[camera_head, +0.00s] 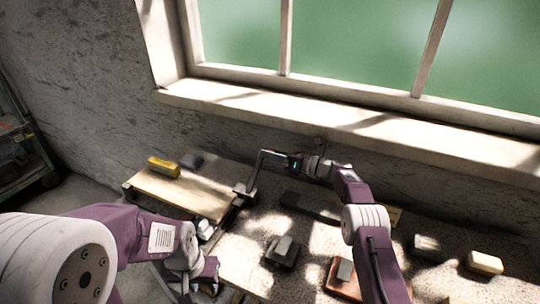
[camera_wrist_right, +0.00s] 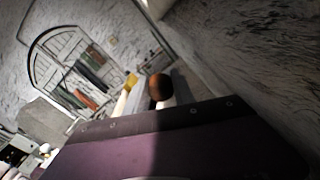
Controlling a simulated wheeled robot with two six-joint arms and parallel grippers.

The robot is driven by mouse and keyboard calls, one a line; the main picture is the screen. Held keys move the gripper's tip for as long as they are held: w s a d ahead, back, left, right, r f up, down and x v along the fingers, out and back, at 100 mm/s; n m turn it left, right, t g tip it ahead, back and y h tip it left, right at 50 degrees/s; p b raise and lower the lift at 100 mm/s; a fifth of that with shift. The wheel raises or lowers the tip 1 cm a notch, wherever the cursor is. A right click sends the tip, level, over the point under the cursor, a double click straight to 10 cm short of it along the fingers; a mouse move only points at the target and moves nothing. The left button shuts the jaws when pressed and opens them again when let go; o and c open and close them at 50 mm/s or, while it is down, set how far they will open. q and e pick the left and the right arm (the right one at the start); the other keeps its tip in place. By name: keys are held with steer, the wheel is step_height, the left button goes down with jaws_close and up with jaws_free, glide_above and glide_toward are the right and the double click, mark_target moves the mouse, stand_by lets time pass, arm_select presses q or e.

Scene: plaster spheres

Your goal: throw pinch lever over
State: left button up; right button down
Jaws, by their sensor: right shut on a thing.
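A thin grey bent bar (camera_head: 257,170), which looks like the pinch lever, rises beside the wooden board's right end and bends over at its top. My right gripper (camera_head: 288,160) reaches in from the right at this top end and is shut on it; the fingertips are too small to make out. In the right wrist view a round brown knob (camera_wrist_right: 160,87) shows just beyond my purple housing; I cannot tell if it belongs to the lever. My left gripper (camera_head: 202,272) is low at the left front, beside the bench, partly hidden by its own wrist; its jaws are unclear.
A yellow block (camera_head: 164,167) lies on the pale wooden board (camera_head: 180,192). Dark grey blocks (camera_head: 283,251), an orange-brown piece (camera_head: 340,279) and a cream block (camera_head: 485,262) lie on the bench. The window sill (camera_head: 350,122) and wall stand close behind my right arm.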

steer(key=shift+w+d, duration=0.1)
steer(key=c, duration=1.2)
jaws_free()
steer(key=shift+o, duration=0.7)
steer(key=shift+w+f, duration=0.1)
steer(key=v, duration=0.9)
steer(key=shift+p, duration=0.3)
